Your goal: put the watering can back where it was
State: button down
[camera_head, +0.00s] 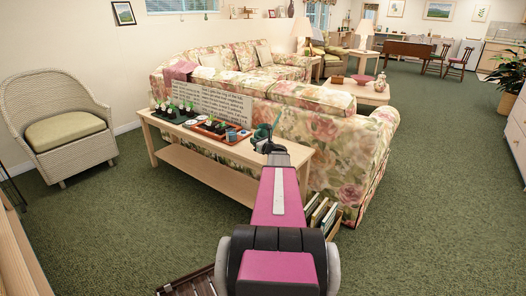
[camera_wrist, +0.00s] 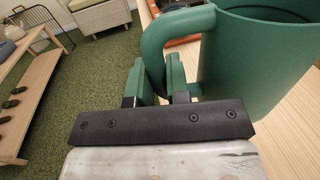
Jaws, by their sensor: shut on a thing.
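The green watering can (camera_wrist: 255,60) fills the right of the wrist view, its handle (camera_wrist: 158,40) toward my gripper. My gripper (camera_wrist: 160,78) is shut on that handle. In the head view the watering can (camera_head: 262,132) is small and partly hidden by my gripper (camera_head: 267,146), over the right part of the light wood console table (camera_head: 290,149). I cannot tell whether its base touches the tabletop. The spout points up to the right.
On the console table, a red-orange tray (camera_head: 212,135) with small pots and a blue cup (camera_head: 232,137) lie left of the can. A dark tray of seedlings (camera_head: 172,111) and signs (camera_head: 212,102) stand farther left. The floral sofa (camera_head: 335,140) is behind. A wicker chair (camera_head: 62,130) stands left.

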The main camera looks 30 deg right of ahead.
jog(key=d+f, duration=0.1)
jog(key=d, duration=0.2)
jog(key=d+f, duration=0.1)
jog(key=shift+d+f, duration=0.15)
jog(key=shift+f, duration=2.1)
jog(key=shift+f, duration=0.15)
jog(key=c, duration=1.1)
grip_release()
